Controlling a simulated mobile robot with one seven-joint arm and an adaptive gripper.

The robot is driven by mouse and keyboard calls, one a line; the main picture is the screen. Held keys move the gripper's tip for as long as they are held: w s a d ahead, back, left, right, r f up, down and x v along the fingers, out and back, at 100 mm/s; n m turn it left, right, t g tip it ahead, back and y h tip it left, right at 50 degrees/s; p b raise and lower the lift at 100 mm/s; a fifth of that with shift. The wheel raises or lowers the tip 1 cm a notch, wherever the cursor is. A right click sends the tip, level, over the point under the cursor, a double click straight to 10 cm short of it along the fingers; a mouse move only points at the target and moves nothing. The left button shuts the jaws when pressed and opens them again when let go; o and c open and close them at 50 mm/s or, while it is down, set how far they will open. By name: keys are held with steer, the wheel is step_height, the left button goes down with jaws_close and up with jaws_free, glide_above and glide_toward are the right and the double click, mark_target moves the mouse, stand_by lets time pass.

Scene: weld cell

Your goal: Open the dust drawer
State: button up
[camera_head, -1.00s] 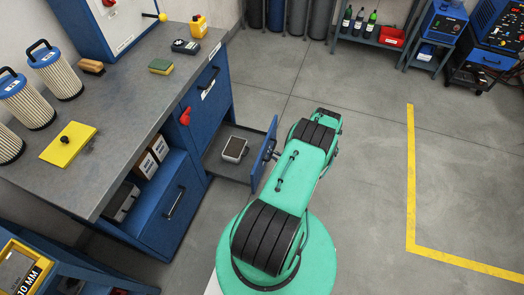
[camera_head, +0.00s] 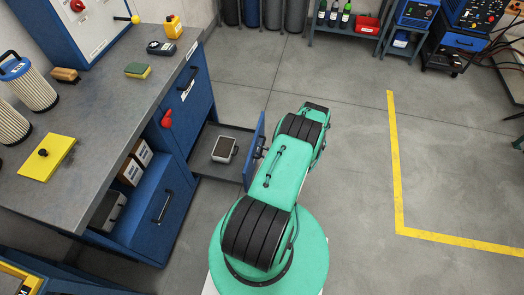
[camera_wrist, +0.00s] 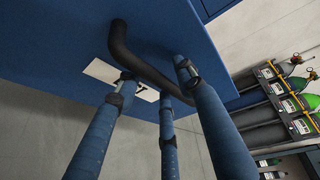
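The dust drawer (camera_head: 254,148) stands pulled out of the blue bench, its front panel well clear of the cabinet. Its grey interior (camera_head: 203,160) shows. In the wrist view its blue front (camera_wrist: 60,35) carries a black bar handle (camera_wrist: 150,72) and a white label (camera_wrist: 100,72). My gripper (camera_wrist: 157,80) is at the handle, with its blue fingers on either side of the bar. The fingertips are apart, and I cannot tell whether they press on the bar. In the head view my arm hides most of the gripper.
A grey box-like device (camera_head: 224,149) sits in the drawer. Floor to the right (camera_head: 350,150) is free. Gas cylinders (camera_wrist: 270,95) stand at the back.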

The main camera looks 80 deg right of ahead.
steer(key=shift+s, duration=0.1)
steer(key=v, duration=1.2)
stand_by(0.8)
